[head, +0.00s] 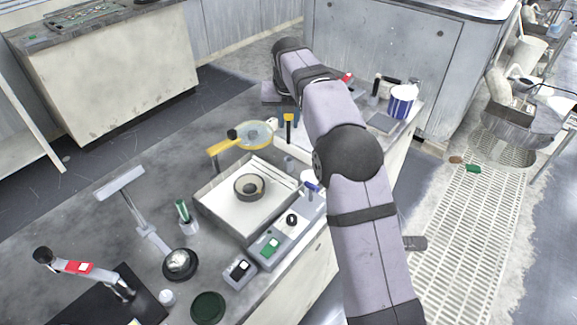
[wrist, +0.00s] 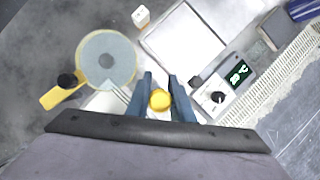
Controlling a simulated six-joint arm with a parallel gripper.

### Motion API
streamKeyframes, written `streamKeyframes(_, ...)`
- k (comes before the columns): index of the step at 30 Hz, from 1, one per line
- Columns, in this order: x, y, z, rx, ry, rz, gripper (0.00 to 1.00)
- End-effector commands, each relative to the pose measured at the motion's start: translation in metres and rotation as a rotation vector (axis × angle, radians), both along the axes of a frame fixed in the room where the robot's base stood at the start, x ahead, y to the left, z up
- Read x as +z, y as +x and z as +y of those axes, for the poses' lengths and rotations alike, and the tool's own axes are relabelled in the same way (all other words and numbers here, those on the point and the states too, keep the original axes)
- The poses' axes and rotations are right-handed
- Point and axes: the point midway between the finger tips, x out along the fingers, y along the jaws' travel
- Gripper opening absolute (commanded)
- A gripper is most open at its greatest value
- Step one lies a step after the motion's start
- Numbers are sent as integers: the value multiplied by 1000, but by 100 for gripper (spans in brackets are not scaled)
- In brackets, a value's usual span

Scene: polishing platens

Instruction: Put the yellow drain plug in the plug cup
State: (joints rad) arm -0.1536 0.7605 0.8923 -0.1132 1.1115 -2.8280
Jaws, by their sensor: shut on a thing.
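The yellow drain plug (wrist: 160,99) is a round yellow piece between the two blue fingers of my gripper (wrist: 161,88) in the wrist view. My gripper is shut on it. In the head view a small yellow piece (head: 289,117) with a dark stem below it shows at the fingertips, left of my forearm. My arm hides part of the bench.
A round platen (wrist: 107,60) with a yellow arm and black knob lies left of my gripper. A control box (wrist: 222,92) with a green display and a second white tray (wrist: 158,45) lie to the right and above. A blue-banded tin (head: 402,100) stands at the bench's far end.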

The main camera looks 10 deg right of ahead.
Motion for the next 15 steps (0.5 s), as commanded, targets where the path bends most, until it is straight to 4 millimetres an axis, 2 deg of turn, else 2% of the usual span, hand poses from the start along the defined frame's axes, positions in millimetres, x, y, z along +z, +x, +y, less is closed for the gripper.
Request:
streamKeyframes(9, -45, -1, 0, 0, -2, 3, 0)
streamKeyframes(15, -60, 0, 0, -1, -2, 0, 0)
